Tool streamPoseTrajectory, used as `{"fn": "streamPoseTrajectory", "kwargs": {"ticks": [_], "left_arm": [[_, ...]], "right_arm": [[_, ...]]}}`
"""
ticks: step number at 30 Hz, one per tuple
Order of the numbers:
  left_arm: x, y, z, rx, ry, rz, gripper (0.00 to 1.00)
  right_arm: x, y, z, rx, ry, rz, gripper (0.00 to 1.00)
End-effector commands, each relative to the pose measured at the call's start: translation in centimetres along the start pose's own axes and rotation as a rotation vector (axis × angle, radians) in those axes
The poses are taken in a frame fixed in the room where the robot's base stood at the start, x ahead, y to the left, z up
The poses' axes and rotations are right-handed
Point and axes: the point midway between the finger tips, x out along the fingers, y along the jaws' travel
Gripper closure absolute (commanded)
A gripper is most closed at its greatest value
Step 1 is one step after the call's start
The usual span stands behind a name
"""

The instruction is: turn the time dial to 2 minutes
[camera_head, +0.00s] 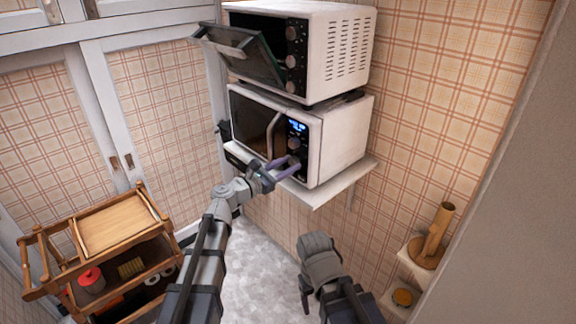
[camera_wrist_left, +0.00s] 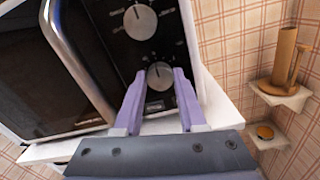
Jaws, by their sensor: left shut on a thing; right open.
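The white microwave (camera_head: 336,140) with a dark front stands on a wall shelf, its door closed. Its control panel has a lit blue display (camera_head: 297,126) and two round dials. The upper dial (camera_wrist_left: 140,21) is untouched. The lower dial (camera_wrist_left: 160,75) sits between the purple fingertips of my left gripper (camera_wrist_left: 158,78), which is shut on it. In the head view my left gripper (camera_head: 284,166) reaches the lower right of the microwave front. The dial markings are too small to read. My right gripper (camera_head: 305,290) hangs open and empty, below and apart from the microwave.
A white toaster oven (camera_head: 335,45) with its door (camera_head: 240,52) hanging open stands above the microwave. The microwave shelf (camera_head: 338,188) juts from the wall. A wooden cart (camera_head: 108,228) is at lower left. Small shelves at right hold a wooden holder (camera_head: 436,238). The floor between is clear.

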Motion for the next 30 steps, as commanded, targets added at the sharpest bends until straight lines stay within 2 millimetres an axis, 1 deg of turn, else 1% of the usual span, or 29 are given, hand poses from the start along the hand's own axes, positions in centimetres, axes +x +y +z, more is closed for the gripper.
{"fn": "streamPoseTrajectory", "kwargs": {"ticks": [8, 30], "left_arm": [[-0.02, -0.04, -0.01, 0.139, 0.0, 0.0, 1.0], [-0.02, -0.12, -0.05, 0.833, 0.0, -0.001, 1.0]], "right_arm": [[0.01, 0.0, 0.0, 0.0, 0.0, 0.0, 0.3], [0.06, -0.01, 0.0, 0.0, 0.0, 0.0, 0.3]]}}
